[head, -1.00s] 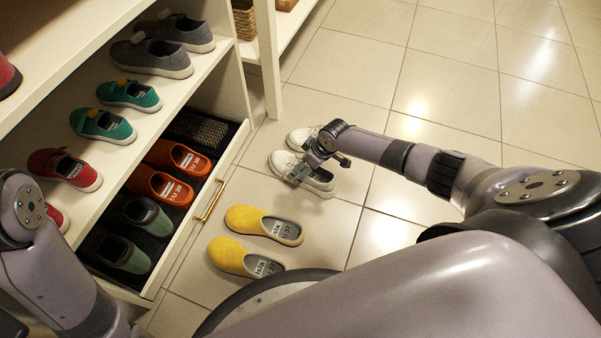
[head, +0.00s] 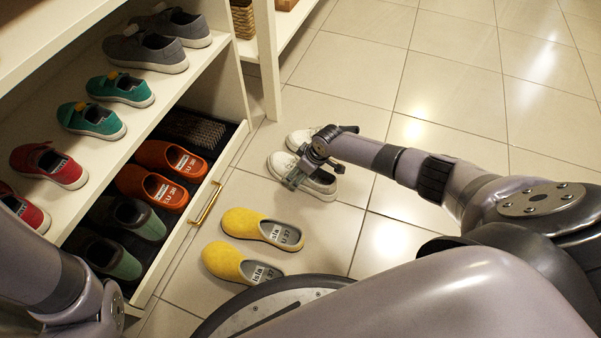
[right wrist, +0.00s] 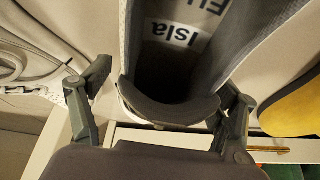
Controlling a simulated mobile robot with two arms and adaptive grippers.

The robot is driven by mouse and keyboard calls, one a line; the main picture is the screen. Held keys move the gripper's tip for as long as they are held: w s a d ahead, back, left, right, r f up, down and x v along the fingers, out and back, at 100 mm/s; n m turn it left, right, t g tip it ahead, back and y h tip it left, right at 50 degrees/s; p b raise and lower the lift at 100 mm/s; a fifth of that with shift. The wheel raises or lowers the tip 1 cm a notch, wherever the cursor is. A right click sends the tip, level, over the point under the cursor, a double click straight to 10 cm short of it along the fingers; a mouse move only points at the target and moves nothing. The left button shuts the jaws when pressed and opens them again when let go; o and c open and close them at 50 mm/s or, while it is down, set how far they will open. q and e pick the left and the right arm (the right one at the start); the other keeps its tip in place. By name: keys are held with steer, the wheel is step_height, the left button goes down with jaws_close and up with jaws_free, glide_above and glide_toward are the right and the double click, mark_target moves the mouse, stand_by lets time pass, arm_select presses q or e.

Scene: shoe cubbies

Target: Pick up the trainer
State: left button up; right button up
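A pair of white trainers stands on the floor tiles right of the drawer. The near trainer (head: 283,162) is partly covered by my right gripper (head: 295,177), and the far trainer (head: 298,138) is just behind it. In the right wrist view the near trainer (right wrist: 172,112) shows its grey lining and a label reading "Isla". The fingers of my right gripper (right wrist: 162,112) stand open on either side of its heel. A gap shows on the left side; the right finger is very close to the shoe. My left gripper is out of view.
Yellow shoes (head: 243,224) lie on the floor in front of the trainers. An open drawer (head: 222,172) holds orange and green shoes. Shelves (head: 165,90) above hold grey, teal and red shoes. The floor (head: 460,110) behind and right is clear.

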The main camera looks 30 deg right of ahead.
steer(key=c, duration=1.1)
steer(key=shift+r, duration=0.1)
